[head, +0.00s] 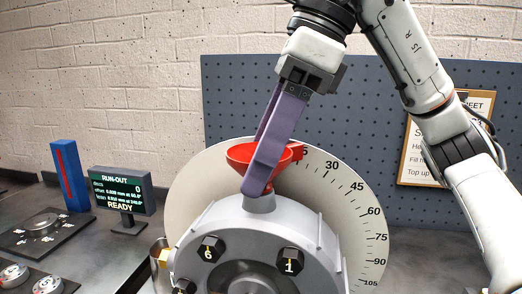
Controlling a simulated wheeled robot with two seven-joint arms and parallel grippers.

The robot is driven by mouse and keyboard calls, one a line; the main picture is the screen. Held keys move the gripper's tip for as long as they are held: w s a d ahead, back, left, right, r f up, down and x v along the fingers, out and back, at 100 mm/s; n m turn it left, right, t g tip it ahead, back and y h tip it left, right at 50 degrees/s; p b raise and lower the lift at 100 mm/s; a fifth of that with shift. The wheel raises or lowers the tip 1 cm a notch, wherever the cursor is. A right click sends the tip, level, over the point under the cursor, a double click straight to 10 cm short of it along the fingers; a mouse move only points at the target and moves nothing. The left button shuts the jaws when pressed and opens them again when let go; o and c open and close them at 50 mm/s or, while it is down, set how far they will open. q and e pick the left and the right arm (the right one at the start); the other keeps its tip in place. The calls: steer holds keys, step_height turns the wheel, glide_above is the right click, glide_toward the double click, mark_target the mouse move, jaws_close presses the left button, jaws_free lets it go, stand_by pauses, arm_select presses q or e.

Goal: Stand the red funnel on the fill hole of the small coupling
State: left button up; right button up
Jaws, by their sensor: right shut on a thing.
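The red funnel (240,153) is upright, wide mouth up, above the top of the small grey coupling (225,228). My right gripper (256,185) comes down from above with its purple fingers shut on the funnel. The fingers cover the middle of the funnel. Below them a short grey neck (260,204) rises from the coupling's top. The funnel's lower end and the fill hole are hidden, so I cannot tell whether the funnel touches the neck. My left gripper is not in view.
A pale dial plate (345,195) with degree marks stands behind the coupling. Numbered bolts (290,261) sit on the coupling's face. A run-out display (121,190) and a blue block (70,175) stand at the left. A pegboard (235,90) closes off the back.

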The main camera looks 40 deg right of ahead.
steer(key=o, duration=1.1)
steer(key=shift+c, duration=0.4)
step_height(320, 180, up, 5)
steer(key=p, duration=0.4)
steer(key=shift+f+p, duration=0.2)
steer(key=shift+p, duration=0.2)
steer(key=shift+r, duration=0.25)
step_height(320, 180, up, 4)
steer(key=shift+f, duration=0.1)
